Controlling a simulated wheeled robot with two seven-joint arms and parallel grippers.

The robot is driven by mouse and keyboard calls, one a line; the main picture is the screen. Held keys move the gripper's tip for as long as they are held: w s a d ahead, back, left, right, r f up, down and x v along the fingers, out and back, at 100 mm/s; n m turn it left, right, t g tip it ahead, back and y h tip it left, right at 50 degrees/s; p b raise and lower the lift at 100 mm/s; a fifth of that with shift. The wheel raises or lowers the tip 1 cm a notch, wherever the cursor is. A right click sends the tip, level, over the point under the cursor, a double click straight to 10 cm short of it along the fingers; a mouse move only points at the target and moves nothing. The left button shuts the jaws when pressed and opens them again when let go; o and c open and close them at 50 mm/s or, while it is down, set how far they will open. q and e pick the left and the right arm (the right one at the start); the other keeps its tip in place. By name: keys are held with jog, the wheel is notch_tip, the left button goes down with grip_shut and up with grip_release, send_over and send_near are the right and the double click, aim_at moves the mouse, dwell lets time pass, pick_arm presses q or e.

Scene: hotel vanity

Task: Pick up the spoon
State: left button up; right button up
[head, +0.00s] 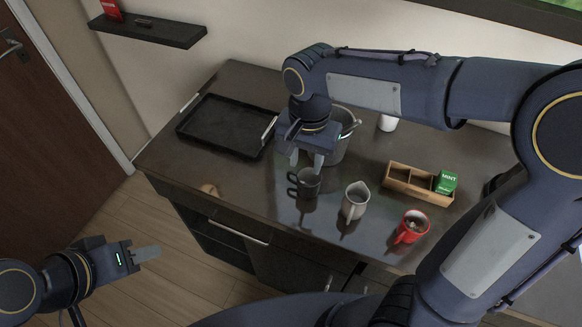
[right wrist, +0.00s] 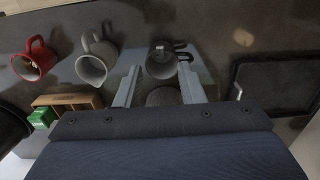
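I cannot clearly make out a spoon in either view. My right gripper (head: 306,162) points down just behind a dark grey mug (head: 307,183). In the right wrist view its two fingers (right wrist: 158,90) are apart, with nothing gripped between them, and the grey mug (right wrist: 160,62) shows beyond their tips. My left gripper (head: 148,254) is low at the left, away from the counter. Its fingers overlap in the view, so their opening is hidden.
The counter also holds a black tray (head: 190,128), a metal bucket (head: 346,122), a pale pitcher (head: 355,202), a red mug (head: 411,229) with unclear contents, and a wooden box (head: 405,184) with green packets (head: 446,182).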

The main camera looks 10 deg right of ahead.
aim_at(306, 185)
jog(key=f, duration=0.5)
jog(key=f+p, duration=0.1)
jog(key=f, duration=0.1)
jog(key=shift+w+d+f, duration=0.1)
jog(key=shift+w+f, duration=0.15)
jog(key=shift+f, duration=0.15)
grip_shut()
